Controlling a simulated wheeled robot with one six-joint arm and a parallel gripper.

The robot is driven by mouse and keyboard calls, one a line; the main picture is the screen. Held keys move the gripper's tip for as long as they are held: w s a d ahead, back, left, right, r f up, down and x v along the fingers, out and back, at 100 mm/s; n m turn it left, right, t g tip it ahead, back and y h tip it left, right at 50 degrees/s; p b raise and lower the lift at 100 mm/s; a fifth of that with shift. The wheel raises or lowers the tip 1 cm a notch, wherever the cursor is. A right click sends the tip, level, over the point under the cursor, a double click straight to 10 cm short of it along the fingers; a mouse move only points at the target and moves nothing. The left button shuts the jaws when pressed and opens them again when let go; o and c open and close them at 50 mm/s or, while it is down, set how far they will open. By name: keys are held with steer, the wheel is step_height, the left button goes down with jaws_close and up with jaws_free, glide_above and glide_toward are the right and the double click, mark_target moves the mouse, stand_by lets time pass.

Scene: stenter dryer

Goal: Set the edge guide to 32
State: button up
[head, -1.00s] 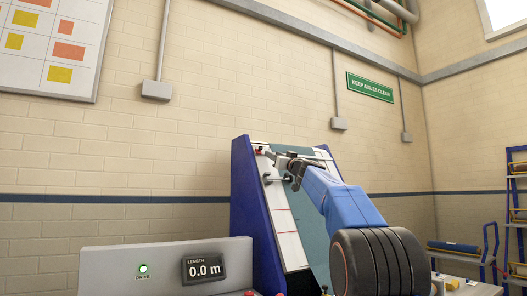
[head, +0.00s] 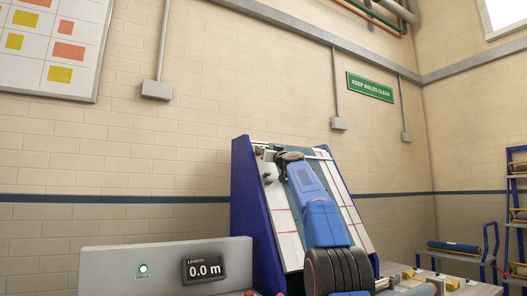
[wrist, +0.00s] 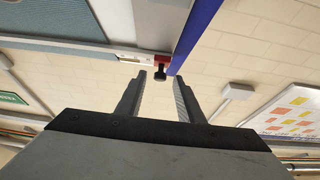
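The sloped machine panel (head: 285,225) has white side strips and blue side walls. In the wrist view a small red block with a black knob (wrist: 160,73) sits at the end of a white strip (wrist: 128,54), beside the blue wall; it may be the edge guide's slide. My gripper (wrist: 160,82) is open, its two fingers apart, with the knob showing between and just beyond the tips. Contact cannot be told. In the head view my gripper (head: 282,157) is at the panel's upper end, its fingers hard to make out. No scale numbers are readable.
A grey console (head: 160,270) stands at the front left; its display (head: 203,268) reads 0.0 m and a green lamp is lit. A blue trolley (head: 460,258) and ladder (head: 515,215) stand at the right. The brick wall (head: 170,140) is behind.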

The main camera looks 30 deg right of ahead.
steer(key=shift+w+r, duration=0.2)
steer(key=shift+w, duration=0.1)
jaws_close()
